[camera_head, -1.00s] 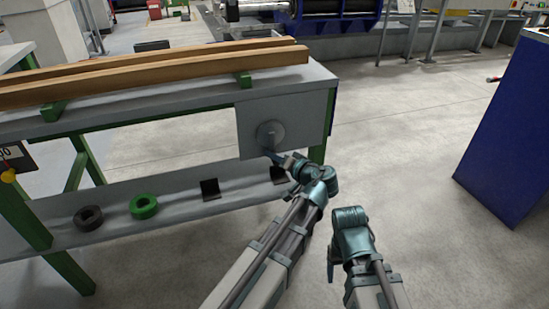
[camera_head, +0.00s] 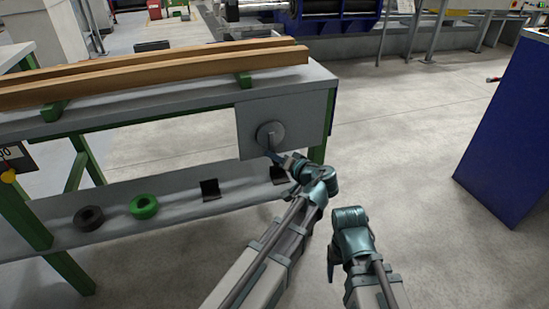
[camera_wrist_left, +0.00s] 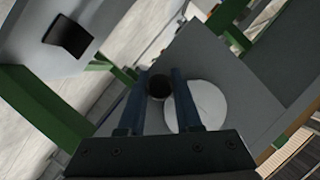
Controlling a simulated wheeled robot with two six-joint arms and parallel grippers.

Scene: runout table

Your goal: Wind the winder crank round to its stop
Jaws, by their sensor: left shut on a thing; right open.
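The winder is a round grey disc (camera_head: 270,135) on a grey plate (camera_head: 312,112) at the table's right end. In the left wrist view the disc (camera_wrist_left: 208,106) looks pale, and a dark round crank knob (camera_wrist_left: 158,86) sits between the fingers. My left gripper (camera_head: 272,154) is at the disc's lower edge, shut on the crank knob; its fingers also show in the left wrist view (camera_wrist_left: 158,100). The crank arm itself is hidden. My right gripper (camera_head: 331,264) hangs open and empty to the right of the left arm, away from the winder.
Two long wooden beams (camera_head: 150,75) lie on the table top. The lower shelf (camera_head: 120,217) holds a black ring (camera_head: 89,217), a green ring (camera_head: 144,206) and dark brackets (camera_head: 210,189). A blue cabinet (camera_head: 510,130) stands right; the floor between is clear.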

